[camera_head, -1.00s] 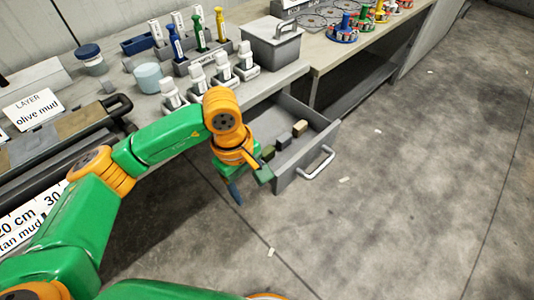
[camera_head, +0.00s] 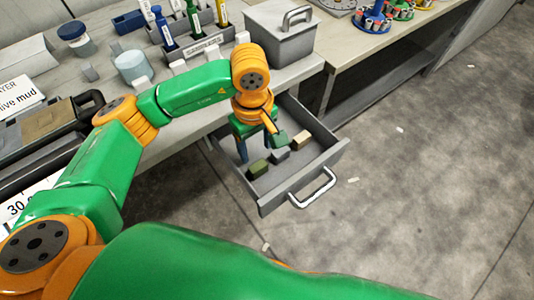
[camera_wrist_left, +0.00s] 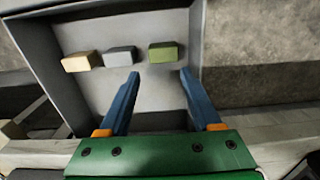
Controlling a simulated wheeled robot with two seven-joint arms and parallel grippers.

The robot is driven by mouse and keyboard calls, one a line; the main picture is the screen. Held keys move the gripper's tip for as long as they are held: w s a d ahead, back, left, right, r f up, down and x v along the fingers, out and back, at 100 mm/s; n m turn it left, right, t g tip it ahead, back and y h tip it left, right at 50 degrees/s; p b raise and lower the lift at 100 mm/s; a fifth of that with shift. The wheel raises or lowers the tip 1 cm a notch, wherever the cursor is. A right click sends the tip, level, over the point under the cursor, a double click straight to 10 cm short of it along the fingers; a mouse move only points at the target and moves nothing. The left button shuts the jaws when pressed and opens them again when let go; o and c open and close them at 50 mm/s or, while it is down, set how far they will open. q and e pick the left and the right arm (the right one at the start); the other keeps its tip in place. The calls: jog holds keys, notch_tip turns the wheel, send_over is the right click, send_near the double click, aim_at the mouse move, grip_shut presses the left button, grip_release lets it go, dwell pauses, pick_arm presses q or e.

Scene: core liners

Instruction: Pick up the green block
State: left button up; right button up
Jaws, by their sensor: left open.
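The green block (camera_head: 258,169) lies on the floor of the open grey drawer (camera_head: 325,160), near its left wall in the head view. In the left wrist view the green block (camera_wrist_left: 163,52) is the rightmost of three blocks in a row. My left gripper (camera_head: 257,150) points down over the drawer, beside the green block. In the left wrist view its two blue fingers (camera_wrist_left: 158,76) are apart with nothing between them; the green block shows beyond their tips, toward the right finger. My right gripper does not show.
A grey block (camera_head: 280,154) and a tan block (camera_head: 302,140) lie in the same drawer, in line with the green one. The drawer walls and its front handle (camera_head: 313,190) surround them. A grey lidded box (camera_head: 280,38) stands on the bench above.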

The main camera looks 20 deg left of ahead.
aim_at(258, 166)
pick_arm(q)
jog(key=f, duration=0.1)
jog(key=s+f+p, duration=0.1)
jog(key=f, duration=0.1)
jog(key=shift+s+d+f+p, duration=0.25)
jog(key=shift+s+f+p, duration=0.1)
jog(key=shift+s+f, duration=0.05)
notch_tip(258, 166, down, 2)
jog(key=shift+w+f, duration=0.15)
jog(key=shift+f, duration=0.1)
jog(key=shift+w+f, duration=0.1)
jog(key=c, duration=1)
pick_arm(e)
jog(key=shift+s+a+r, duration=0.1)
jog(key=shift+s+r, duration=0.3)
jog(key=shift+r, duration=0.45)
